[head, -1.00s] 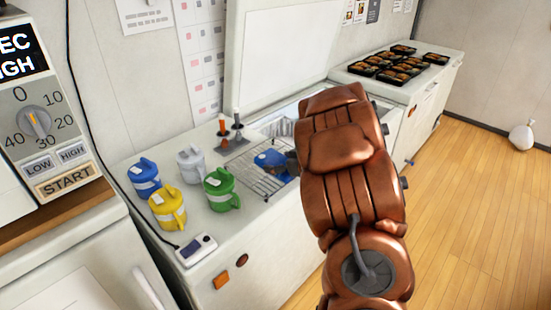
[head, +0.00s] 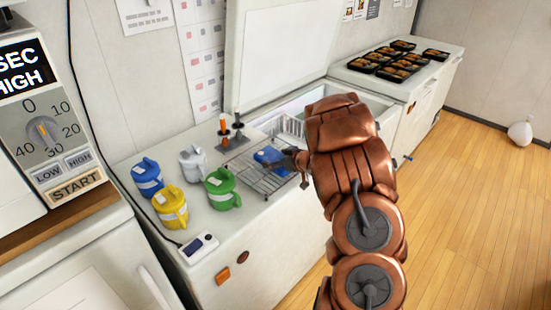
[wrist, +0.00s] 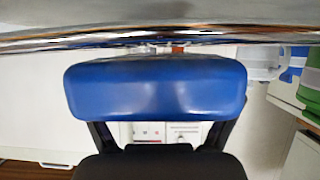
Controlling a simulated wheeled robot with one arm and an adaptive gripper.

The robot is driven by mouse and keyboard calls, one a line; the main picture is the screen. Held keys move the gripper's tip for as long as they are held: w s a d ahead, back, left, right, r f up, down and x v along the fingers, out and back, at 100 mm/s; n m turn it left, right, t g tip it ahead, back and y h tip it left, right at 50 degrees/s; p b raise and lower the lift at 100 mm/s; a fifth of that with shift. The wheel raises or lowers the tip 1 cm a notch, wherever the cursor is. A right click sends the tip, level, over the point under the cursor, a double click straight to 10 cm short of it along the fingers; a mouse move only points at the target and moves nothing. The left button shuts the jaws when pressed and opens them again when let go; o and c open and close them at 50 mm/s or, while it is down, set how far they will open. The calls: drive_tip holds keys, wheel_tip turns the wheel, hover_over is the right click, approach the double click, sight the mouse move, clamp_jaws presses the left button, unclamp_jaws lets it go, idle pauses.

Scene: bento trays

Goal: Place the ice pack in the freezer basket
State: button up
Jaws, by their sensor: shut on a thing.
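The blue ice pack (head: 267,156) shows at the wire rack in the head view, partly hidden by my gripper (head: 290,158). In the wrist view the ice pack (wrist: 155,95) fills the middle, between the two dark fingers of my gripper (wrist: 158,130). My gripper is shut on it. A shiny metal bar crosses just above the pack in the wrist view. The freezer basket (head: 291,124) is a white wire basket inside the open chest freezer, behind my gripper and partly hidden by my arm. I cannot tell whether the pack touches the rack.
The wire rack (head: 262,178) lies on the white counter. Blue, white, yellow and green (head: 221,189) lidded jugs stand left of it. A holder with two upright handles (head: 232,138) stands behind the rack. The freezer lid (head: 275,50) is raised. Black food trays (head: 400,65) sit farther right.

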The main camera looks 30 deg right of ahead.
drive_tip(key=shift+f, duration=0.15)
drive_tip(key=shift+f, duration=0.1)
drive_tip(key=o, duration=1.2)
drive_tip(key=shift+c, duration=0.2)
drive_tip(key=b+v, duration=0.2)
drive_tip(key=v, duration=1)
